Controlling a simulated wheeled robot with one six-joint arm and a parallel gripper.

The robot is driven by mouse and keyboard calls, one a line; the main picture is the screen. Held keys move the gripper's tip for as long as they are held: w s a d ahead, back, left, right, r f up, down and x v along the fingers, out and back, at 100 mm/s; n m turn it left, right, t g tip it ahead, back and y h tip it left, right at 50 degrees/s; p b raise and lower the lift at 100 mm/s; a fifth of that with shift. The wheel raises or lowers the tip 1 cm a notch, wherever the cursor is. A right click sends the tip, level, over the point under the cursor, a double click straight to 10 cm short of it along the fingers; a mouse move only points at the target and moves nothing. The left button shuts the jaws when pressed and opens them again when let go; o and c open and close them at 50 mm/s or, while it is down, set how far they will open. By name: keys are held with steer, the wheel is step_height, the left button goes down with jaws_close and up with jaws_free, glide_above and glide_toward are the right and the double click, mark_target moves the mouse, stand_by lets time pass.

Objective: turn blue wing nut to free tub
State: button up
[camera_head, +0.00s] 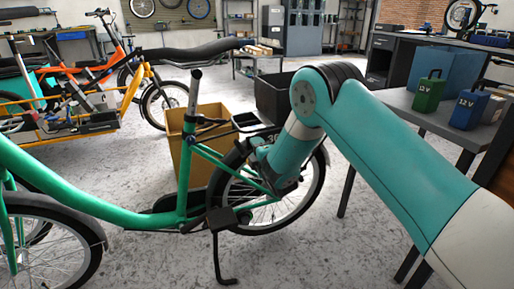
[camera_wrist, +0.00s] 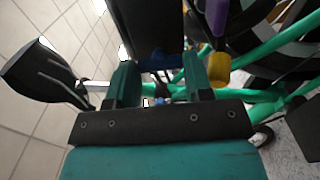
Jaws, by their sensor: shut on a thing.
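In the wrist view the two fingers of my gripper (camera_wrist: 158,72) reach forward and close on a small blue part, the blue wing nut (camera_wrist: 152,56), which is mostly hidden between and beyond them. A dark box-like shape (camera_wrist: 150,25), which may be the tub, lies just beyond the blue part. A small black tray-like piece (camera_head: 248,121) sits above that wheel.
A yellow part (camera_wrist: 218,70) and a purple part (camera_wrist: 217,14) are close to my right finger. The bike saddle (camera_wrist: 38,75) is at left. A cardboard box (camera_head: 208,165) and a black crate (camera_head: 272,98) stand behind the bike.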

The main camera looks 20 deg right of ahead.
stand_by(0.3)
steer(key=o, duration=0.9)
